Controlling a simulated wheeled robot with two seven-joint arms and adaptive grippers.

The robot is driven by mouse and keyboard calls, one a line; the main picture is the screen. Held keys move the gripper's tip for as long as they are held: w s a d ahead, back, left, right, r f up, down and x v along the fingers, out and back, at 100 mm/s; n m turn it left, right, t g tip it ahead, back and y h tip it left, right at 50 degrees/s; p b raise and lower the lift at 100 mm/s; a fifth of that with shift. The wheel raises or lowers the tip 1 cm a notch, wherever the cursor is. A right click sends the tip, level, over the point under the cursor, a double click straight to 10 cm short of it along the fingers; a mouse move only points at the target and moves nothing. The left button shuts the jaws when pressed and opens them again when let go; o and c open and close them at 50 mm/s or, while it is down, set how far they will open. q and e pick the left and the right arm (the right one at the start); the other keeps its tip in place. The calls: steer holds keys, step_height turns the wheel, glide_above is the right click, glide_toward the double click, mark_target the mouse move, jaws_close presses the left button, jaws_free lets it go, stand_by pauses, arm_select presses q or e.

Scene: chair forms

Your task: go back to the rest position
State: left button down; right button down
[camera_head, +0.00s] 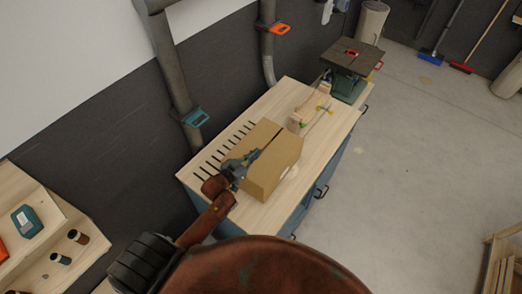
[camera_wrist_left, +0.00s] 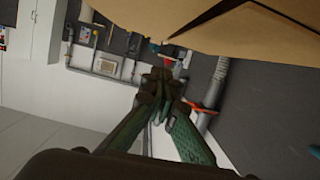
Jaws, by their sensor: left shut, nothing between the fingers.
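My left gripper (camera_head: 241,162) is at the near left side of a brown cardboard box (camera_head: 274,163) on the wooden workbench (camera_head: 263,215). In the head view its fingers overlap the box's left edge, and I cannot tell whether they touch it. In the left wrist view the green fingers of the left gripper (camera_wrist_left: 160,88) are together with nothing between them. The box (camera_wrist_left: 240,25) fills the top of that view, above the fingers. My right gripper is in neither view.
Dark slots (camera_head: 225,150) line the bench's left part. A wooden piece with clamps (camera_head: 312,110) lies behind the box. A green machine (camera_head: 350,70) stands at the far end. A wooden shelf (camera_head: 70,235) is at lower left. The floor (camera_head: 420,150) right of the bench is clear.

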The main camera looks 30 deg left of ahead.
arm_select(q)
steer(key=shift+b+v, duration=0.4)
steer(key=shift+v, duration=2.05)
steer(key=s+f+g+y, duration=0.1)
steer(key=s+f+g, duration=0.25)
steer(key=s, duration=0.55)
steer(key=s+f+n+g+y, duration=0.15)
steer(key=s+g, duration=0.25)
steer(key=s, duration=0.5)
steer(key=s+f+g+y, duration=0.1)
steer(key=s+f+g, duration=0.25)
steer(key=s, duration=0.55)
step_height(320, 180, down, 42)
steer(key=s+d+g+b, duration=0.1)
steer(key=s+g+b, duration=0.15)
steer(key=b, duration=0.75)
steer(key=s+f+b, duration=0.4)
steer(key=s+f, duration=0.5)
steer(key=f, duration=0.3)
steer(key=s+f+m+b, duration=0.1)
steer(key=s+f+b, duration=0.3)
steer(key=s+f, duration=0.6)
step_height(320, 180, down, 2)
steer(key=shift+s+f+h, duration=0.25)
steer(key=shift+s+h, duration=0.05)
steer(key=shift+h, duration=0.15)
steer(key=shift+d+m+g, duration=0.15)
steer(key=shift+m+g, duration=0.1)
